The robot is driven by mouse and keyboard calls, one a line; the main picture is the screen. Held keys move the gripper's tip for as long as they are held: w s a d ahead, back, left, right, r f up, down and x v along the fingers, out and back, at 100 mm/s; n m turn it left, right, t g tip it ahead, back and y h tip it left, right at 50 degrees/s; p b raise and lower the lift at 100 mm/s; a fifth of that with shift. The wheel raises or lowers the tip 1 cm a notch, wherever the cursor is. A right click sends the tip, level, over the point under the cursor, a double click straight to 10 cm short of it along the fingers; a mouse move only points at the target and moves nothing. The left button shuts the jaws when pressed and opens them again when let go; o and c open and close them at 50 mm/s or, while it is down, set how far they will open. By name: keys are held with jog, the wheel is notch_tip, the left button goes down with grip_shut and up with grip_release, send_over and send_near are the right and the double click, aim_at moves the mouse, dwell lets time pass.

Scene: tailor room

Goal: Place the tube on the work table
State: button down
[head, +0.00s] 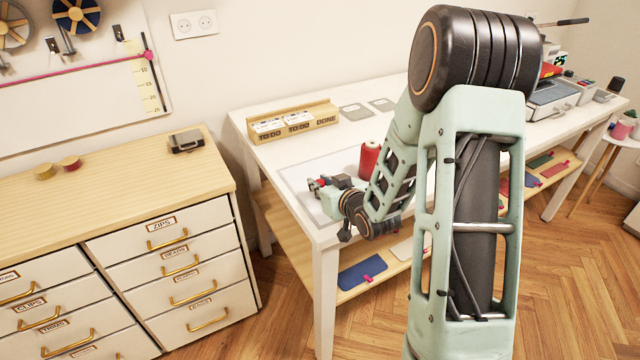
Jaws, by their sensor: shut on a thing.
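The work table (295,155) is white and stands in the middle of the view, against the wall. My gripper (320,186) is low over the table's near left part, inside a pale outlined area of the top. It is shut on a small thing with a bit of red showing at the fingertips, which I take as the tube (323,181). The fingers and wrist hide most of it, and its shape is too small to make out. I cannot tell whether it touches the tabletop.
A red spool (370,158) stands just behind my wrist. A wooden box (294,124) marked TO DO and DONE sits at the back, with grey cards (356,110) beside it. A drawer cabinet (180,260) stands left. A lower shelf (290,235) holds flat items.

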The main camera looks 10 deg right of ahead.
jog(key=shift+f, duration=0.15)
jog(key=shift+f, duration=0.15)
jog(key=c, duration=1.8)
grip_release()
jog(key=shift+o, duration=0.2)
jog(key=shift+r, duration=0.2)
jog(key=shift+s+d+r, duration=0.1)
jog(key=shift+s+r, duration=0.05)
jog(key=shift+s, duration=0.1)
jog(key=v, duration=0.9)
jog(key=shift+r+p, duration=0.1)
jog(key=shift+p, duration=1.35)
